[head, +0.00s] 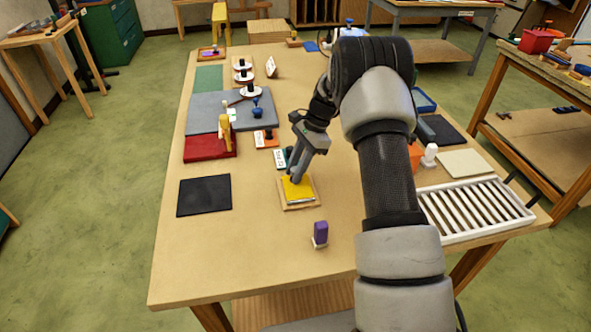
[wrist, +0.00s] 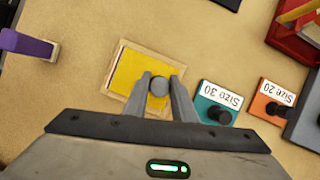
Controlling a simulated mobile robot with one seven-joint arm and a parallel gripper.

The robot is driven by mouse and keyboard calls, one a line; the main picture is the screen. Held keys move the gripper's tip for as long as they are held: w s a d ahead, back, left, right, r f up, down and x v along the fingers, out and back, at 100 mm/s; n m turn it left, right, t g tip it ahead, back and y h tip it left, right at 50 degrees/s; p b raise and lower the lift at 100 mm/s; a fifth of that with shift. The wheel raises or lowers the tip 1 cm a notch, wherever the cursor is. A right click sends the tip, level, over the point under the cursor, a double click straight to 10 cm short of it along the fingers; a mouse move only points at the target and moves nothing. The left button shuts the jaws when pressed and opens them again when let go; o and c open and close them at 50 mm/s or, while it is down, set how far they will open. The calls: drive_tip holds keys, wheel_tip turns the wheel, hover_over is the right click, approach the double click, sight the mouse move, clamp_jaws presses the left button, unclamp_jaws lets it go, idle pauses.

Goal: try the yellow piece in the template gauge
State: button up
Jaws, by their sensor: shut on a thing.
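The yellow piece (head: 298,187) is a flat square on a pale wooden frame (head: 300,207) near the table's middle. In the wrist view the yellow piece (wrist: 135,66) lies within the rim of the frame (wrist: 110,92), slightly askew to it, with a thin red and white strip along its left edge. My gripper (head: 292,181) points down at it. In the wrist view my gripper (wrist: 159,84) is shut on a grey round knob (wrist: 158,86) over the yellow piece. The fingers hide part of the piece, and I cannot tell whether it is fully seated.
A teal "Size 30" block (wrist: 215,101) and an orange "Size 20" block (wrist: 272,102) lie close by. A purple block (head: 320,232) stands in front, a black mat (head: 204,195) lies left, and a white slotted rack (head: 476,209) is right. The front left table is clear.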

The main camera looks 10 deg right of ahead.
drive_tip(key=shift+f, duration=0.25)
idle(0.3)
drive_tip(key=shift+r, duration=0.3)
drive_tip(key=shift+f, duration=0.45)
idle(1.6)
drive_tip(key=shift+r, duration=0.15)
drive_tip(key=shift+r+p, duration=0.3)
drive_tip(key=shift+r, duration=0.05)
idle(1.5)
drive_tip(key=shift+f, duration=0.5)
drive_tip(key=shift+r, duration=0.15)
